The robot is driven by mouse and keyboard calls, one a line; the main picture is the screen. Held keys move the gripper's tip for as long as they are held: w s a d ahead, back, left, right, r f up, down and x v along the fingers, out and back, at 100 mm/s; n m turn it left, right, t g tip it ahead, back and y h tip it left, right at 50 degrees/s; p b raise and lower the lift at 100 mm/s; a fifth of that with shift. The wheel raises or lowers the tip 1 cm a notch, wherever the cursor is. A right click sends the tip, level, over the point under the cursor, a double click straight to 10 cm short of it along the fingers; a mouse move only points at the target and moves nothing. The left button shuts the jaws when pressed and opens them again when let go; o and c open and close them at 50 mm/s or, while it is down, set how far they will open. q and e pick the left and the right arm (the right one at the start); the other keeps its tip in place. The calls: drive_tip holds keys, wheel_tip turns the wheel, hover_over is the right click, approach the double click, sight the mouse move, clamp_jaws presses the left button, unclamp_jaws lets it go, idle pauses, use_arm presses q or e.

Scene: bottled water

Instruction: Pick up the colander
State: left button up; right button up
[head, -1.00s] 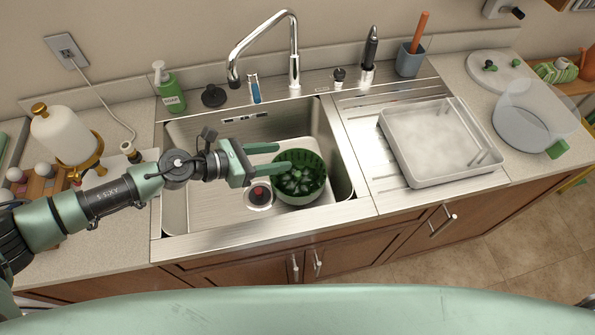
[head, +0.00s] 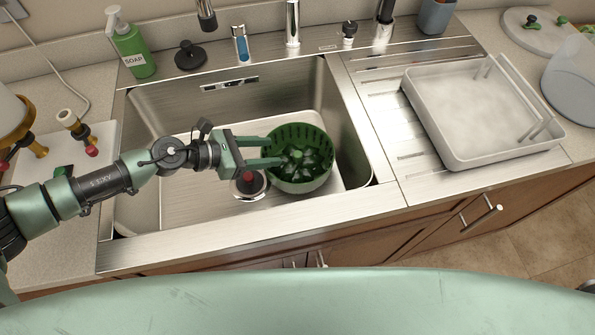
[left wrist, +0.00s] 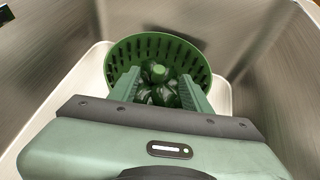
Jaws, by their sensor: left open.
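The green slotted colander (head: 322,145) stands upright in the right part of the sink (head: 190,205), with several dark green pieces inside it. In the left wrist view the colander (left wrist: 190,58) lies straight ahead, its far rim beyond my fingers. My left gripper (head: 275,152) is open, its two fingers pointing right at the colander's left side. In the left wrist view the fingers of my left gripper (left wrist: 160,90) overlap the colander's near side, with the contents showing between them. I cannot tell whether they touch it. My right gripper is not in view.
A drain with a red centre (head: 249,183) lies below my left gripper. A grey tray (head: 440,125) stands on the drainboard at right. A soap bottle (head: 130,45), a black stopper (head: 190,55) and the faucet (head: 292,25) line the back edge. Sink walls surround the colander.

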use_arm(q)
wheel_tip(320, 180, down, 2)
drive_tip(key=shift+d+b, duration=0.1)
drive_tip(key=shift+b, duration=0.25)
hover_over(291, 170)
wheel_tip(291, 170, down, 4)
drive_tip(key=shift+f+p, duration=0.15)
drive_tip(key=shift+p, duration=0.2)
clamp_jaws()
idle(1.0)
